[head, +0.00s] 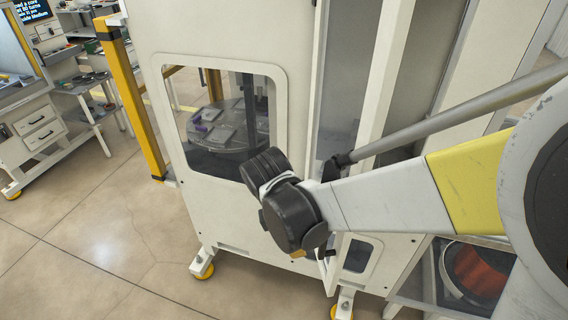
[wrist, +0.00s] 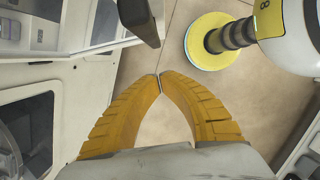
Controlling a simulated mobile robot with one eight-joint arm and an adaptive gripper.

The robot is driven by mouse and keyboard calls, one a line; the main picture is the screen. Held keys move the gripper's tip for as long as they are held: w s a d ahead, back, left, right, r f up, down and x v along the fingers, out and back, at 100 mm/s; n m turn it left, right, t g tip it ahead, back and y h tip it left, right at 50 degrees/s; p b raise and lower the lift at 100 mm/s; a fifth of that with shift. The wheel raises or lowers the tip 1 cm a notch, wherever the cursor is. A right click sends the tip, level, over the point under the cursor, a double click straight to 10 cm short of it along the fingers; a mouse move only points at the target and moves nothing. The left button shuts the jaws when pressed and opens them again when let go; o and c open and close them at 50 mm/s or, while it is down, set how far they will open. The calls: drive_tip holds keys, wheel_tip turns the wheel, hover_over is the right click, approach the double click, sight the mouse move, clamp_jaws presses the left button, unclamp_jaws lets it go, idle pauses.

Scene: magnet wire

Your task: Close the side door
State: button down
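A white machine cabinet (head: 225,30) with a windowed panel fills the middle of the head view. Right of that panel, a tall pale-framed glazed part (head: 388,75) appears to be the side door, standing at an angle to the cabinet. My arm hides part of it, so its exact opening is unclear. My gripper (wrist: 159,75) is shut, its yellow fingertips meeting with nothing visible between them. In the head view my black wrist is in front of the cabinet and hides most of the gripper. A dark bar (wrist: 138,18), possibly a handle, is just beyond the fingertips in the wrist view.
A yellow post (head: 130,95) stands left of the cabinet. A workbench with drawers (head: 40,128) is at far left. The tiled floor (head: 85,235) at lower left is clear. A copper-coloured coil (head: 475,268) shows at lower right.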

drive_tip(key=shift+w+d, duration=0.15)
drive_tip(key=shift+d, duration=1.2)
drive_tip(key=shift+r, duration=0.1)
